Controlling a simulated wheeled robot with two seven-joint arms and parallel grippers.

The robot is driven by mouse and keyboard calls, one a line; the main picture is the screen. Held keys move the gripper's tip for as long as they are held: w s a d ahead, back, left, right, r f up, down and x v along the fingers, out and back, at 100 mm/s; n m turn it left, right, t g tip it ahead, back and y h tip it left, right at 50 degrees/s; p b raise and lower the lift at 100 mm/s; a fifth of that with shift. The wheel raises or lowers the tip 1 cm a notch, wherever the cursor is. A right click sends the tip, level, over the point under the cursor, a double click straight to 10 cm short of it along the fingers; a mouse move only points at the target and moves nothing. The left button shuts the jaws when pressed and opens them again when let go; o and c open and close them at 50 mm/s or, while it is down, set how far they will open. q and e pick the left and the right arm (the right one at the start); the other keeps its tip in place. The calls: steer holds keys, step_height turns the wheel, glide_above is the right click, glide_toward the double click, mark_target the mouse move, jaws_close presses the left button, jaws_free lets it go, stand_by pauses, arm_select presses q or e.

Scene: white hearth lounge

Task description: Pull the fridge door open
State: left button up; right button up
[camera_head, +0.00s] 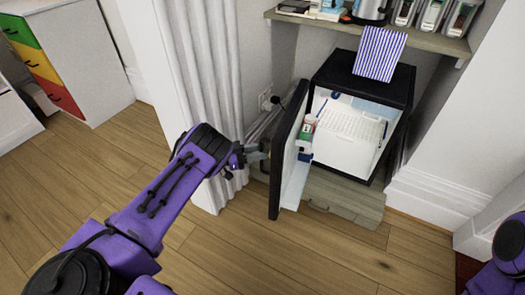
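The small black fridge (401,92) stands low under a shelf at the right. Its door (286,140) is swung wide open to the left, so the white interior (346,135) shows. My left gripper (262,153) is at the outer face of the door, near mid-height. Its fingertips are small and partly dark; whether they touch the door or are shut cannot be told. My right gripper is out of view; only a purple part of my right arm shows at the lower right edge.
The shelf (430,40) above holds several containers. A white curtain (203,80) hangs behind my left arm. A drawer cabinet (85,50) stands at upper left. The wooden floor (270,250) in front is clear.

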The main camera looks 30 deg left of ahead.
arm_select(q)
steer(key=p+v, duration=0.1)
steer(key=v, duration=0.8)
steer(key=shift+p, duration=0.3)
